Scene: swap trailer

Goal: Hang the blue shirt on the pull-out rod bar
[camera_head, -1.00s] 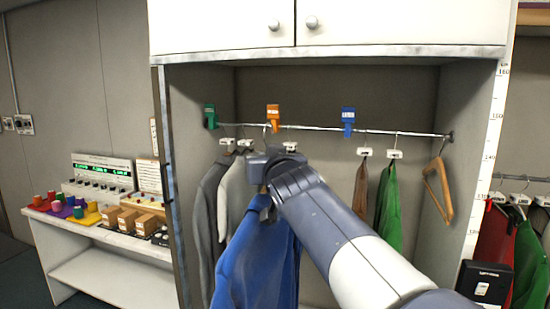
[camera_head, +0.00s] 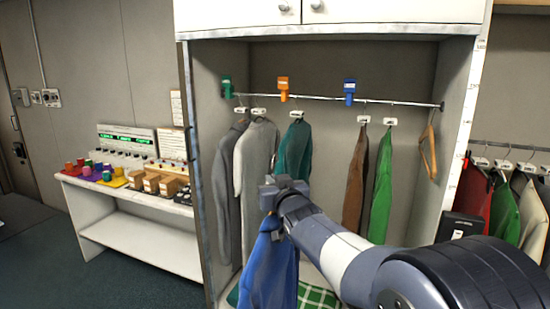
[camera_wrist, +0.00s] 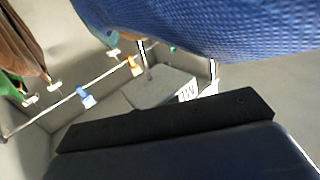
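The blue shirt (camera_head: 268,270) hangs from my gripper (camera_head: 270,197) in front of the open wardrobe, clear of its rod. In the wrist view the shirt (camera_wrist: 220,28) fills the top, and a white label is beside a grey block. My gripper seems shut on the shirt's hanger; the hanger and the fingertips' contact are mostly hidden. A metal rod (camera_head: 330,98) crosses the wardrobe, with green, orange and blue clips along it. Another rod (camera_head: 515,146) is at the right. I cannot tell which is the pull-out one.
There is a bare stretch of rod beneath the orange and blue clips. A bench (camera_head: 140,205) with boxes stands left. More garments hang right.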

